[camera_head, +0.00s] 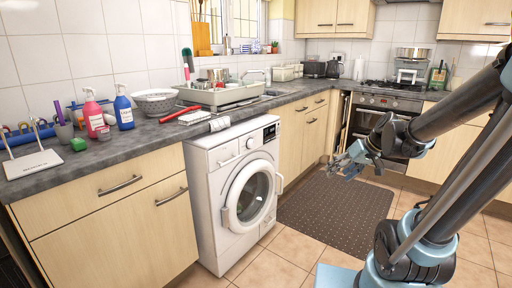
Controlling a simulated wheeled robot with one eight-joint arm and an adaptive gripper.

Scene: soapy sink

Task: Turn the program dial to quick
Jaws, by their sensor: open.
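A white front-loading washing machine (212,215) stands under the counter, its round glass door (252,197) shut. Its program dial (250,143) is a small round knob on the top front panel, left of a dark display (270,132). The dial's pointer and labels are too small to read. My gripper (343,163) hangs in the air to the right of the machine, over the dark mat, well apart from the dial. Its fingers are spread and hold nothing.
A dark mat (335,212) lies on the tiled floor between the machine and the oven (378,118). The grey counter (160,138) above bears a red spray bottle (93,113), a blue spray bottle (123,108), a colander (155,100) and a dish rack (222,95). The air before the machine is clear.

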